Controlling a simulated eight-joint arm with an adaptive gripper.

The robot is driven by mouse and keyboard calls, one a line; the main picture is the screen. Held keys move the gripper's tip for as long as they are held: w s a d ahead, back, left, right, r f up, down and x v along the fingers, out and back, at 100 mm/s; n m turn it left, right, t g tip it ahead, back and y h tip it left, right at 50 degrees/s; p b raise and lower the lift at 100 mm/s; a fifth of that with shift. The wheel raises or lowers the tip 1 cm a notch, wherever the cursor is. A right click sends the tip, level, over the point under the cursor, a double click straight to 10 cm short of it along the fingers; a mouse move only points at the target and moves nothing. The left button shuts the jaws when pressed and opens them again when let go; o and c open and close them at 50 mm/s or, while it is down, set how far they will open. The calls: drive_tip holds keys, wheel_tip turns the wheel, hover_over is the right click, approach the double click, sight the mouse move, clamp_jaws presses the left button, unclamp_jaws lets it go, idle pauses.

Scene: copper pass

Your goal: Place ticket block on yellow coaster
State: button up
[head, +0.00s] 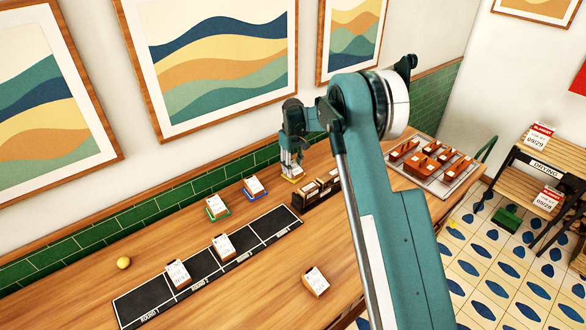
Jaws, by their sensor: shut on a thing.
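My gripper (291,165) is at the back of the counter, pointing down and shut on a small white ticket block (293,172). The block is mostly hidden by the fingers. A yellow coaster (289,179) shows at the block's base; I cannot tell whether the block touches it. Another ticket block (254,186) sits on a blue coaster (261,196), and one (216,206) sits on a green coaster (224,217). Two more ticket blocks (177,273) (223,246) stand on the black strip, and one (316,280) stands on bare wood at the front.
The black strip (254,238) has marked sections. A dark divided holder (318,189) stands right of the coasters, close to my gripper. A yellow ball (123,263) lies at the left. A tray (457,184) of orange-brown items is at the right. The green-tiled wall (150,217) borders the back.

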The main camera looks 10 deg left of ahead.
sight(293, 166)
drive_tip(key=shift+f, duration=0.1)
drive_tip(key=o, duration=0.9)
wheel_tip(293, 166, up, 12)
drive_tip(key=shift+r, duration=0.15)
idle(0.3)
idle(0.6)
